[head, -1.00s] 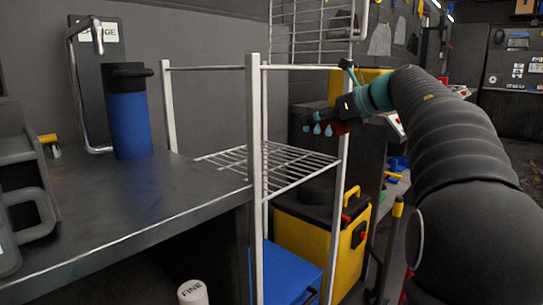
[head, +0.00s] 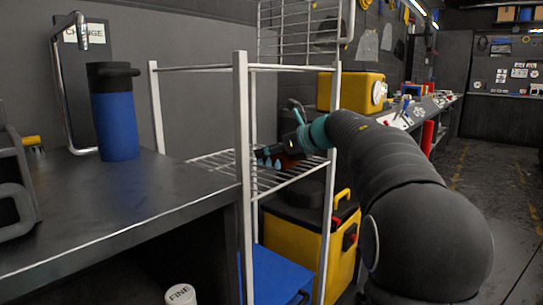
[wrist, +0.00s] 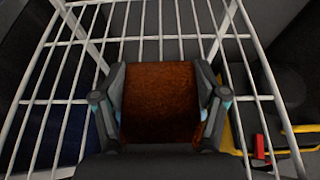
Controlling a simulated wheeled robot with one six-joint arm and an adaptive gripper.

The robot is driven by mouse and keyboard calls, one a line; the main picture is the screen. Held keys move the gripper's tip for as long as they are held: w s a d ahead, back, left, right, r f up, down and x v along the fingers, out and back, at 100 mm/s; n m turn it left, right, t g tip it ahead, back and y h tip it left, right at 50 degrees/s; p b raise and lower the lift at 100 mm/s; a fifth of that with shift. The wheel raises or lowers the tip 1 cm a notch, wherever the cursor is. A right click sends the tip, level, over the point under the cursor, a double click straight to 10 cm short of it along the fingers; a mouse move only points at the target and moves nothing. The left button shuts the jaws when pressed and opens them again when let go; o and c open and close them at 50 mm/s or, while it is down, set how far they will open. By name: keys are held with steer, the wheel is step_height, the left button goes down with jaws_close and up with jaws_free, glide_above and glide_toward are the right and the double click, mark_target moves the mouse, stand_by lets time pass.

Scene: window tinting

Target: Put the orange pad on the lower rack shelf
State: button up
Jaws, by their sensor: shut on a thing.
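The orange pad (wrist: 160,100) is held between the fingers of my gripper (wrist: 160,103) in the wrist view, where it looks dark orange-brown. In the head view a small reddish-brown part of it (head: 290,162) shows beside my gripper (head: 268,158). My gripper is inside the white rack, just above the wire shelf (head: 213,160). In the wrist view the shelf's white wires (wrist: 75,60) spread out beneath and around the pad. I cannot tell whether the pad touches the wires.
The rack's front post (head: 243,190) and right post (head: 328,205) stand close to my arm. A dark workbench (head: 120,215) with a blue flask (head: 116,120) is at the left. Yellow-and-black cases (head: 300,240) and a blue box (head: 275,275) sit below the shelf.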

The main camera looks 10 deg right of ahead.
steer(key=shift+f, duration=0.35)
steer(key=shift+f, duration=0.1)
steer(key=o, duration=1.2)
steer(key=shift+r, duration=0.2)
steer(key=shift+s+d+r, duration=0.1)
steer(key=shift+s+d, duration=0.1)
steer(key=shift+s, duration=0.05)
steer(key=v, duration=1.1)
steer(key=shift+s, duration=0.2)
steer(key=shift+d+r, duration=0.1)
